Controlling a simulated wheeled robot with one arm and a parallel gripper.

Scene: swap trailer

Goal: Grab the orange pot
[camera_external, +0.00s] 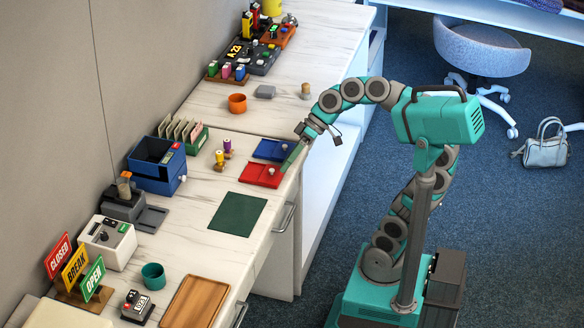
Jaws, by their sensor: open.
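The orange pot (237,103) is a small round open pot on the white marble counter, near the wall side. My gripper (290,160) is at the end of the teal arm, over the counter's front edge near the red tray. It is to the right of the pot and nearer the camera, clearly apart from it. The jaws are open, and I see nothing between them. The pot is fully in view.
A red tray (260,175) and a blue tray (272,149) lie by my gripper. Yellow and purple spools (220,158) stand left of them. A teal pot (153,276) stands nearer the camera. Counter around the orange pot is mostly clear.

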